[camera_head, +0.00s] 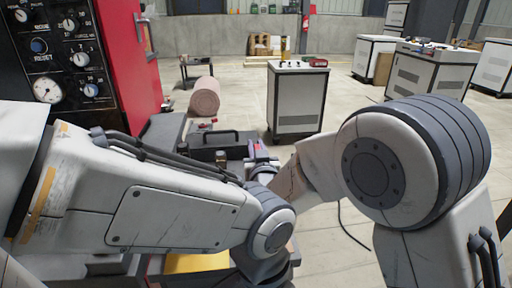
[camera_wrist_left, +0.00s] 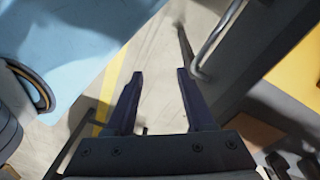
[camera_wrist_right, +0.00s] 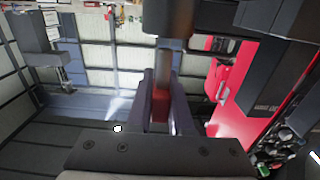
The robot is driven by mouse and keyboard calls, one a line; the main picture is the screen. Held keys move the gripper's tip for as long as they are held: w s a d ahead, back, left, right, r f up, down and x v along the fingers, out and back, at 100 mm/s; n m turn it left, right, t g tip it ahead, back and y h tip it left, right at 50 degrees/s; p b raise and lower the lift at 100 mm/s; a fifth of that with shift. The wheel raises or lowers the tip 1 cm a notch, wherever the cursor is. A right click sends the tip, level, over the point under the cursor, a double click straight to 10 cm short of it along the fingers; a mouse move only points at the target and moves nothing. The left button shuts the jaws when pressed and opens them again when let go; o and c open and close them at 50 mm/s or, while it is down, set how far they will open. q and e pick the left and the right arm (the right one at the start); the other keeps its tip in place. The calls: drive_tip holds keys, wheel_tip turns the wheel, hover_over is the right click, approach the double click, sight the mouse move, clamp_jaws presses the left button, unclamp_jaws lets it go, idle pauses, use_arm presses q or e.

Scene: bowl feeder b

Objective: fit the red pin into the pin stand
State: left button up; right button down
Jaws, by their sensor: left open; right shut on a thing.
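The red pin (camera_wrist_right: 160,106) shows in the right wrist view between the two fingers of my right gripper (camera_wrist_right: 163,78), which is shut on it. A grey round shaft (camera_wrist_right: 165,58) stands in line above the red part; whether it belongs to the pin is unclear. My left gripper (camera_wrist_left: 160,74) is open and empty in the left wrist view, over bare floor beside a dark cabinet side. In the head view the left arm hides it. I cannot make out the pin stand.
A dark bench top with a black handle (camera_head: 208,136) lies beyond my left arm. A red and black control panel (camera_head: 70,55) stands at left. A white cabinet (camera_head: 296,98) stands farther back.

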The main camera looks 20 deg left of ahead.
use_arm(q)
drive_tip(key=shift+f+b, duration=1.35)
drive_tip(key=shift+b, duration=0.05)
idle(6.6)
